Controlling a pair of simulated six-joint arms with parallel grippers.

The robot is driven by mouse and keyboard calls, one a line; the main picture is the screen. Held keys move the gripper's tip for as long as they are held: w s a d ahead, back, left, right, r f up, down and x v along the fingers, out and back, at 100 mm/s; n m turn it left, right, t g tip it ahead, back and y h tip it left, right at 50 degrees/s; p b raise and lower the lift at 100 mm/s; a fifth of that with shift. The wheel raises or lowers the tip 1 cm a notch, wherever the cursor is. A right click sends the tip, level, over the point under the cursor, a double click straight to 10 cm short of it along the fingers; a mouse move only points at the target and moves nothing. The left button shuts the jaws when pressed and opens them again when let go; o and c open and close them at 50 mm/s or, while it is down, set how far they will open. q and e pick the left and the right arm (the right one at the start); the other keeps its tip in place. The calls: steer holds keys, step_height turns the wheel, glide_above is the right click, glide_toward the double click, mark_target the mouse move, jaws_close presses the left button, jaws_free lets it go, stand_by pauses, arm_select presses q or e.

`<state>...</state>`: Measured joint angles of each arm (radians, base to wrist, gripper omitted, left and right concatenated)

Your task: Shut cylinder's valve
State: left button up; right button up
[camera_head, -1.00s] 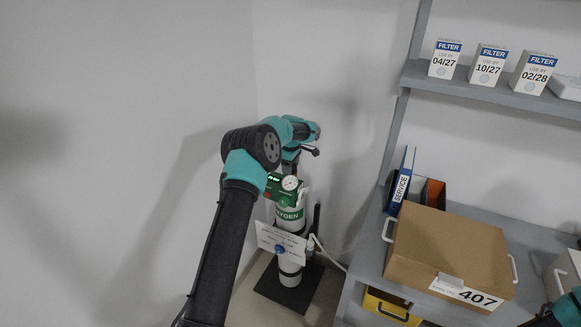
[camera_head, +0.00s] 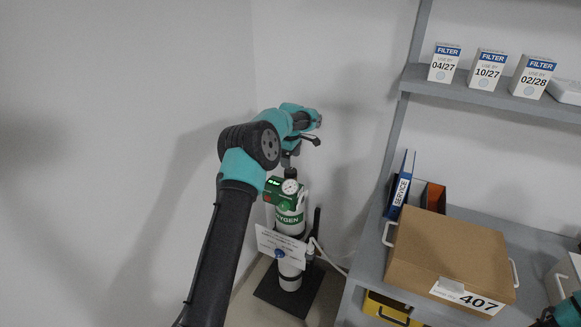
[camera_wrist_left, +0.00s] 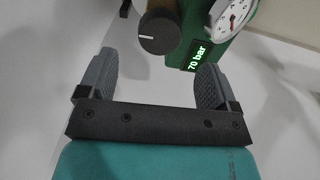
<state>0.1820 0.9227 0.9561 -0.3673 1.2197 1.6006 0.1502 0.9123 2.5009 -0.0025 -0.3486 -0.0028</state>
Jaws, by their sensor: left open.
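The oxygen cylinder (camera_head: 289,222) stands upright in the corner, white with a green band and a green regulator with a round gauge (camera_head: 290,187). Its dark valve knob (camera_head: 291,173) is at the top, just below my left gripper (camera_head: 291,158). In the left wrist view the knob (camera_wrist_left: 160,33) has a white line mark and lies ahead of the open fingers (camera_wrist_left: 155,70), with clear space between; they do not touch it. The gauge (camera_wrist_left: 232,16) and a "70 bar" display (camera_wrist_left: 197,56) show beside it. Of my right arm only a part shows at the lower right edge; its gripper is out of view.
A white card (camera_head: 281,246) hangs on the cylinder's front, and a pale hose runs right. Walls stand close behind and left. At right are a shelf unit (camera_head: 372,262) with a cardboard box (camera_head: 450,250), binders (camera_head: 402,185) and filter boxes (camera_head: 490,69).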

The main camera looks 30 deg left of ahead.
mark_target(291, 170)
arm_select(q)
step_height(291, 170, up, 11)
stand_by(0.3)
stand_by(0.4)
